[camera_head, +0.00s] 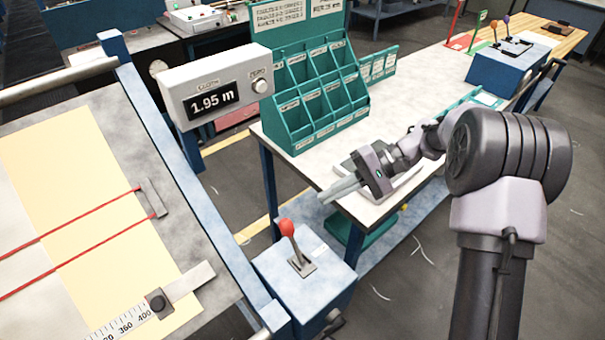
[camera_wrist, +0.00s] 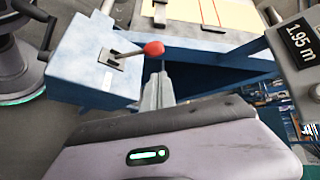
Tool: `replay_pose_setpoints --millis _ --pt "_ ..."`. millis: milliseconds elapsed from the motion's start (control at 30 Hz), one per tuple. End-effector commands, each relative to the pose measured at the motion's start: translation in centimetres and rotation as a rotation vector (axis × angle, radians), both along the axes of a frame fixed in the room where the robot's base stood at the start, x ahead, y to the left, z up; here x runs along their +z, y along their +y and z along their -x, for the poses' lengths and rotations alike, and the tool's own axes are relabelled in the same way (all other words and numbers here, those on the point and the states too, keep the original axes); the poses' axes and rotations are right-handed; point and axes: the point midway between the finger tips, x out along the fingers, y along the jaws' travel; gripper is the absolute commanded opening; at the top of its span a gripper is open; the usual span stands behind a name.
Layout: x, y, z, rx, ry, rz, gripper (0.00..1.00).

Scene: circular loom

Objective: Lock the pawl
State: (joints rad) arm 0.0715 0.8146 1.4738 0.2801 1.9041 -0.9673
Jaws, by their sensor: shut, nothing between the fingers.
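No part is labelled as the pawl, and I cannot tell for certain which part it is. A lever with a red ball knob (camera_head: 287,229) rises from a slotted plate on a blue box (camera_head: 325,262) beside the loom frame. In the wrist view the red knob (camera_wrist: 154,48) shows just beyond my fingertips, its rod running left to the plate. My gripper (camera_head: 338,190) is shut and empty, above and right of the lever and apart from it in the head view. Its shut fingers also show in the wrist view (camera_wrist: 158,90).
A display reading 1.95 m (camera_head: 217,90) stands on the loom's blue frame. The loom bed (camera_head: 110,150) holds yellow cloth, red cords and a ruler. A white table (camera_head: 410,100) with a green bin rack (camera_head: 318,105) lies behind my gripper.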

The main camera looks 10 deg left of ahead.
Motion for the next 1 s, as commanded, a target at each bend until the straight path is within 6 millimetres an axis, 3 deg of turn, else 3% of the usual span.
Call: replay_pose_setpoints --millis 100,233,667,1000 --pt "-3.1 0.8 -1.8 -0.002 0.051 -0.132 0.00" --pt "-4.9 1.2 -2.6 -0.010 0.069 -0.213 0.00" --pt "-5.5 1.6 -2.5 -0.011 0.073 -0.230 0.00" --pt "-7.2 7.5 0.0 -0.008 0.075 -0.230 0.00"
